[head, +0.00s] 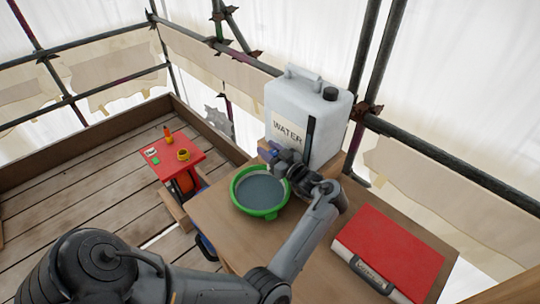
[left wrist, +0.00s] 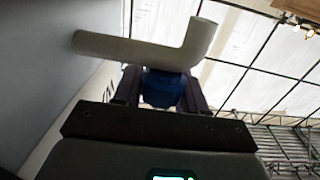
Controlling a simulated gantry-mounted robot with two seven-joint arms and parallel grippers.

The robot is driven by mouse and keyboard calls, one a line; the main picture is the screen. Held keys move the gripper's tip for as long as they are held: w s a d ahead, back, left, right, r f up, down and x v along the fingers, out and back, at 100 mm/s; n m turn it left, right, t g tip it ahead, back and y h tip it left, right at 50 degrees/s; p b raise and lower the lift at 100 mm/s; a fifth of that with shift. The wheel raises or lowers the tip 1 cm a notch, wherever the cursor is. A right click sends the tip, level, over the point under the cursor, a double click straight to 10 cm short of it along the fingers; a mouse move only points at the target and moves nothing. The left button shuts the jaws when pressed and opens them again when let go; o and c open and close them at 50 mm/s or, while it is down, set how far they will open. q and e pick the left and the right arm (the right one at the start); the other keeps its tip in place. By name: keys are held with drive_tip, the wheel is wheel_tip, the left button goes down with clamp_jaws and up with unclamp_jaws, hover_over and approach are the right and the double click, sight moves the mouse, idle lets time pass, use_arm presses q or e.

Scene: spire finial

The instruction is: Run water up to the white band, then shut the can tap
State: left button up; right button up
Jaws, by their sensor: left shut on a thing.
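The white water can (head: 330,122), labelled WATER, stands on the wooden bench at the back. In the left wrist view its white tap spout (left wrist: 130,48) is bent. My left gripper (head: 277,156) is at the can's lower front, shut on the blue tap handle (left wrist: 163,88). The gripper's dark fingers sit on both sides of the handle. The green bowl (head: 262,213) stands in front of the can, below and left of the gripper. Its inside looks flat and grey-blue. I cannot make out a white band or a running stream. My right gripper is not in view.
A red case (head: 393,250) lies on the bench (head: 222,218) at the right. A small red table (head: 172,172) with an orange bottle (head: 167,133) and a yellow cup (head: 184,154) stands left. Scaffold poles (head: 430,153) run behind the bench.

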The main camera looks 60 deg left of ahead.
use_arm(q)
drive_tip(key=shift+g, duration=0.3)
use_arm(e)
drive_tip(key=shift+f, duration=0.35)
use_arm(q)
drive_tip(key=o, duration=1)
drive_tip(key=shift+c, duration=0.2)
drive_tip(key=shift+d, duration=0.1)
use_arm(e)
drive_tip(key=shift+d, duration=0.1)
